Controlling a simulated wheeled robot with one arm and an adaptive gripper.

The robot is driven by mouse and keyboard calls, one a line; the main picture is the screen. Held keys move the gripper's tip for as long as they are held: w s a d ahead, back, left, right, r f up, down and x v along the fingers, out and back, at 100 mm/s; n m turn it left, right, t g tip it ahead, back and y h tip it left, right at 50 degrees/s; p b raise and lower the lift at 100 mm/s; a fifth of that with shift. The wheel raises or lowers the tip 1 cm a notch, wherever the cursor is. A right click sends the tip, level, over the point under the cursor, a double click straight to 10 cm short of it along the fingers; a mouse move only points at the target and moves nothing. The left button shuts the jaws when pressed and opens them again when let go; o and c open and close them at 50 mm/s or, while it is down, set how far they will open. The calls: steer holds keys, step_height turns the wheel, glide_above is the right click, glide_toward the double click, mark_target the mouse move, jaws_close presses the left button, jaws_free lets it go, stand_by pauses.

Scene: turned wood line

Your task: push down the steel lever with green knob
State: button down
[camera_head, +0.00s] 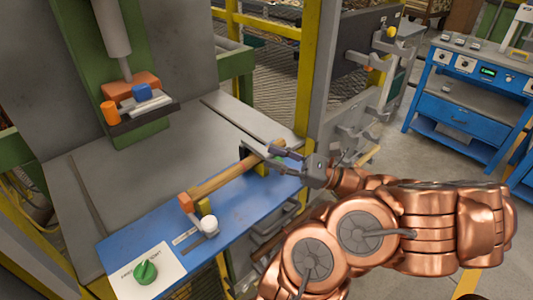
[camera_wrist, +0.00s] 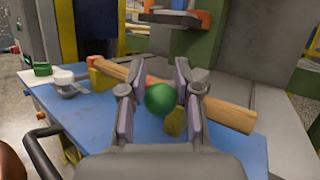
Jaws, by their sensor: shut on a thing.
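The green round knob (camera_wrist: 160,98) sits between the two fingers of my gripper (camera_wrist: 160,82) in the wrist view, and the jaws are closed on it. The steel lever under the knob is mostly hidden, so its angle cannot be told. In the head view my gripper (camera_head: 265,152) reaches in from the right over the far right end of the blue panel, and its fingers largely cover the knob there.
A wooden bar (camera_head: 228,177) lies across yellow supports on the blue panel (camera_head: 150,226), close behind the knob. A white knob (camera_head: 209,225) and a green rotary switch (camera_head: 145,271) are nearer. A yellow post (camera_head: 322,70) stands beside my arm. A press head (camera_head: 130,85) hangs at left.

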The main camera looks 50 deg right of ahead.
steer(key=shift+s+d+f, duration=0.1)
steer(key=shift+f, duration=0.35)
steer(key=c, duration=0.8)
jaws_free()
steer(key=shift+f, duration=0.1)
steer(key=shift+d, duration=0.1)
steer(key=shift+s+d, duration=0.15)
steer(key=shift+s, duration=0.15)
steer(key=v, duration=1.1)
steer(key=shift+s+f, duration=0.1)
